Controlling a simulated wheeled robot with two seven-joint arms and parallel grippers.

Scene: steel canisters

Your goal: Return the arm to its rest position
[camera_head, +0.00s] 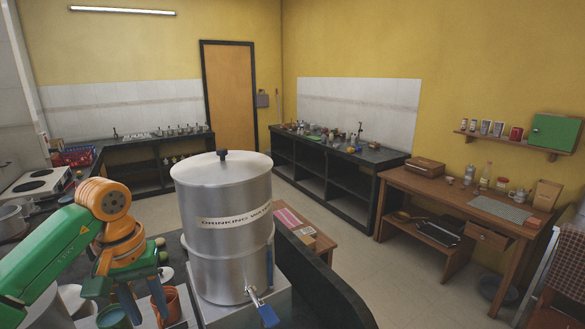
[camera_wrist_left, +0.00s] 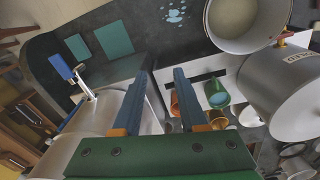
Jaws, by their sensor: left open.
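My left arm comes in from the left in the head view, green with orange joints. Its gripper (camera_head: 140,298) points down beside the left side of a large steel canister (camera_head: 225,240). In the left wrist view the two dark fingers (camera_wrist_left: 163,74) stand apart with nothing between them. The canister has a lid with a black knob, a printed label and a tap with a blue handle (camera_head: 268,315). In the wrist view the tap handle (camera_wrist_left: 61,66) shows at the left. My right gripper is not in view.
Orange cups (camera_head: 168,303) and a green cup (camera_head: 113,318) stand close to the gripper. Large metal pots (camera_wrist_left: 292,97) fill the right of the wrist view. A dark curved counter edge (camera_head: 325,280) lies right of the canister. Open floor lies beyond.

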